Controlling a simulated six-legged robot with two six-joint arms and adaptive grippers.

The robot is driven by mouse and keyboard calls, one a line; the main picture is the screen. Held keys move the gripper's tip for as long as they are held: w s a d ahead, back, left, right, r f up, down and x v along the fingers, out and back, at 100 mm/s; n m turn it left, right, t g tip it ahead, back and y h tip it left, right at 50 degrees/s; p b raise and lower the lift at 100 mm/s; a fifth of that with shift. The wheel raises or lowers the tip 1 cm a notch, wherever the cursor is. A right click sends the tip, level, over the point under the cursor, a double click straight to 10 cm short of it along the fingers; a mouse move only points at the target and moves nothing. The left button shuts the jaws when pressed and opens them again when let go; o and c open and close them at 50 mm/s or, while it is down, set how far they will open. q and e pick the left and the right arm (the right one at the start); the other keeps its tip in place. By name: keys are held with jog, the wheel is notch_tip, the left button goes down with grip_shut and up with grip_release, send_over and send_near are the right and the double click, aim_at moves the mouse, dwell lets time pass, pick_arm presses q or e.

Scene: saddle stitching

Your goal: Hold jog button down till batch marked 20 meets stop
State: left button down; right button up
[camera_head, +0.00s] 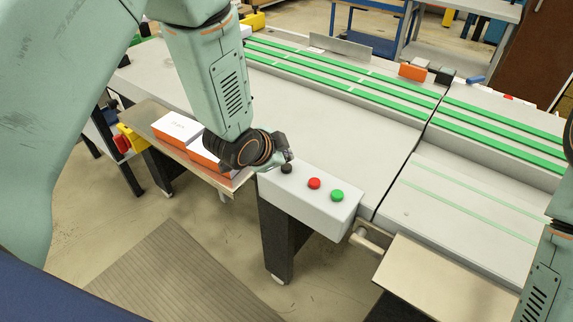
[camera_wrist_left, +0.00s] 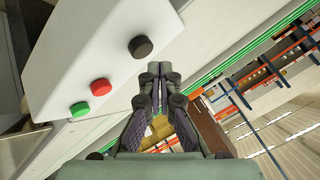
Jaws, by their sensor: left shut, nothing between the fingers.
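The control box (camera_head: 318,203) carries a black button (camera_head: 286,169), a red button (camera_head: 314,183) and a green button (camera_head: 337,195); no label is readable. My left gripper (camera_head: 286,157) is shut and empty beside the black button. In the left wrist view the shut fingertips (camera_wrist_left: 160,70) are next to the black button (camera_wrist_left: 141,47), with a small gap in the picture; contact cannot be told. White-topped orange batches (camera_head: 178,126) lie on the left shelf, partly hidden by my left arm. Their marks are too small to read. I cannot identify the stop. My right gripper is out of view.
Green belts (camera_head: 350,78) run along the machine bed. An orange block (camera_head: 413,71) and a metal plate (camera_head: 340,45) stand at its back edge. A pale tray (camera_head: 440,285) is at front right, near part of my right arm. A grey mat (camera_head: 190,275) lies on the floor.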

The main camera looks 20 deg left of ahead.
aim_at(284, 169)
pick_arm(q)
jog(key=shift+r+p, duration=1.9)
jog(key=shift+r, duration=0.55)
jog(key=shift+f, duration=0.1)
jog(key=shift+s+n, duration=0.15)
jog(key=shift+n, duration=0.55)
jog(key=s+f+n, duration=0.1)
jog(key=s+a+f+n, duration=0.1)
jog(key=s, duration=0.1)
jog(key=shift+a+f+n+g+b, duration=0.1)
jog(key=shift+f+n+g+b, duration=0.2)
jog(key=shift+b, duration=0.1)
jog(key=s+a+f+n+g+b, duration=0.1)
jog(key=s+f+b, duration=0.3)
jog(key=s+f, duration=0.6)
jog(key=s+a+f+n+g+y+b, duration=0.1)
jog(key=s+f+n+g+b, duration=0.3)
jog(key=s+f, duration=0.6)
jog(key=s+a+f+n+g+y+b, duration=0.1)
jog(key=s+a+f+n+g+b, duration=0.2)
jog(key=s+f+b, duration=0.3)
jog(key=s+f, duration=0.4)
jog(key=s, duration=0.4)
